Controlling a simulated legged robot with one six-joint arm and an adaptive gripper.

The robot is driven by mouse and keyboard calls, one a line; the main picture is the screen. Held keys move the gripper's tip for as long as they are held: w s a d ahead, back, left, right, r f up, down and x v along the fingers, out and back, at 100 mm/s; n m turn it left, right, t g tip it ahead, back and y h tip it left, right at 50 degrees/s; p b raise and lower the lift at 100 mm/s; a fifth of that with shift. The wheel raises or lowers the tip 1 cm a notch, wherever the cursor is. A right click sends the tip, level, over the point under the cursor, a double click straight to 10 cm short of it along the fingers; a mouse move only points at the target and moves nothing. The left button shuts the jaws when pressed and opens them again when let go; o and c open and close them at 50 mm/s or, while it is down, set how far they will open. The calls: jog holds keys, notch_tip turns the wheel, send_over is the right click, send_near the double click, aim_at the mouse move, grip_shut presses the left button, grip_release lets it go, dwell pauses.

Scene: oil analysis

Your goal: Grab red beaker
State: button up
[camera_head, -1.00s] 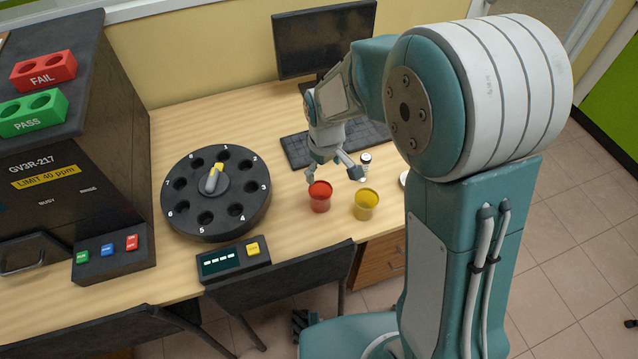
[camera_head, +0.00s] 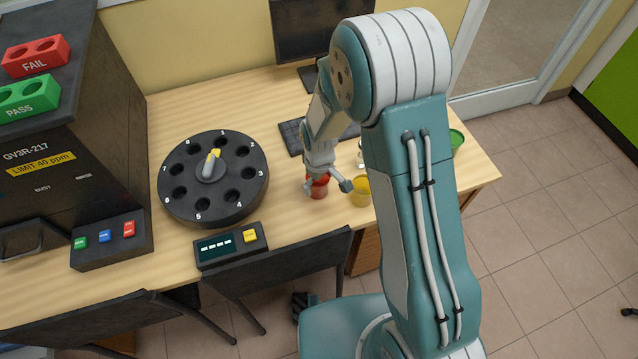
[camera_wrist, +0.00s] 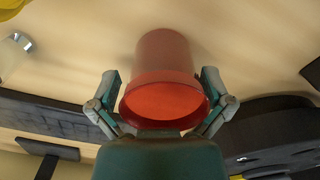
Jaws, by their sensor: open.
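The red beaker (camera_head: 319,188) stands upright on the wooden desk, partly hidden behind my gripper in the head view. In the wrist view the red beaker (camera_wrist: 165,85) fills the middle, its open rim facing the camera. My gripper (camera_head: 327,187) is at the beaker from above. Its two fingers (camera_wrist: 162,98) are spread, one on each side of the beaker's rim in the wrist view. The gripper is open; I cannot tell whether a finger touches the beaker.
A yellow beaker (camera_head: 360,191) stands close on the right of the red one. A black round carousel (camera_head: 213,215) with numbered holes is to the left. A small display box (camera_head: 231,246) sits at the front edge. A keyboard (camera_head: 291,138) and monitor (camera_head: 313,30) are behind.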

jog(key=shift+a+f, duration=0.1)
jog(key=shift+f, duration=0.2)
jog(key=shift+a, duration=0.2)
jog(key=c, duration=0.7)
jog(key=shift+d, duration=0.2)
jog(key=shift+c, duration=0.4)
jog(key=shift+s, duration=0.1)
